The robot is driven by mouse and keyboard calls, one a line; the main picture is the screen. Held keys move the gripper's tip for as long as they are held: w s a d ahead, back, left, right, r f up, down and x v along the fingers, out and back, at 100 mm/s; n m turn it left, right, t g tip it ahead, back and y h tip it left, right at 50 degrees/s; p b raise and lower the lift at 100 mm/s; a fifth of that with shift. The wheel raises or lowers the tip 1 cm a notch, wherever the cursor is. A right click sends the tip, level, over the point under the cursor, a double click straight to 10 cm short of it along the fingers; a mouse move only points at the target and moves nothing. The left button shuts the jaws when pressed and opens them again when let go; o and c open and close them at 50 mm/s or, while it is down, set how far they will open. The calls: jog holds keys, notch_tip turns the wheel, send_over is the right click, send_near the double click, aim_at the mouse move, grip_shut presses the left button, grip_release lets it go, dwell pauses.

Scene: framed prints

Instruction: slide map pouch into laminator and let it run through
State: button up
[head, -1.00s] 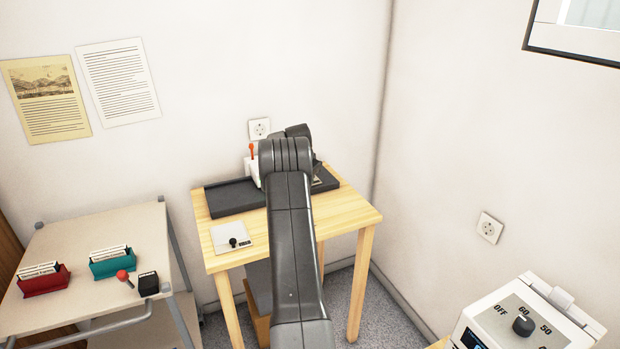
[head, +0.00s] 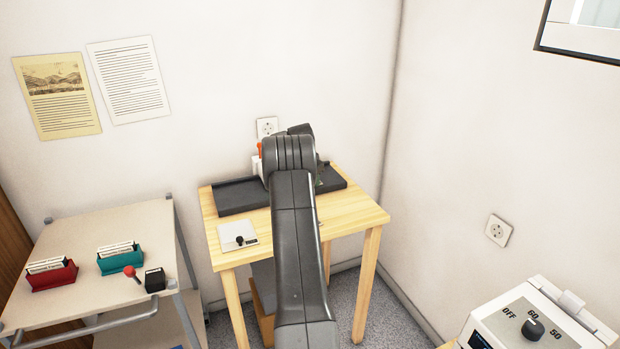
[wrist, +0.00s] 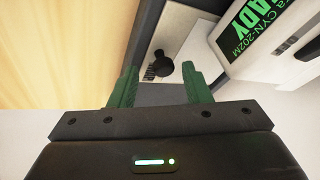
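In the wrist view my gripper (wrist: 159,66) is open, its two green fingers apart with nothing visible between them. Beyond the fingertips is a pale plate (wrist: 186,30) with a black knob (wrist: 163,63). A white machine (wrist: 262,72) with a green display reading "ADY" and "CYN-202M" fills the upper right; I cannot tell whether it is the laminator. In the head view my arm hides most of the gripper and part of a dark tray (head: 240,197) on the wooden table. I cannot make out a map pouch in either view.
The wooden table (head: 345,217) also bears a white panel (head: 228,232) with a black knob. A trolley (head: 80,228) at left holds a red card box (head: 52,277) and a teal one (head: 121,263). A white dial unit (head: 545,325) stands at lower right.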

jog(key=v, duration=1.3)
jog(key=shift+s+r, duration=0.15)
jog(key=shift+r, duration=0.2)
jog(key=x, duration=1.3)
jog(key=shift+f, duration=0.3)
jog(key=shift+w+d+f, duration=0.1)
jog(key=shift+w+d, duration=0.2)
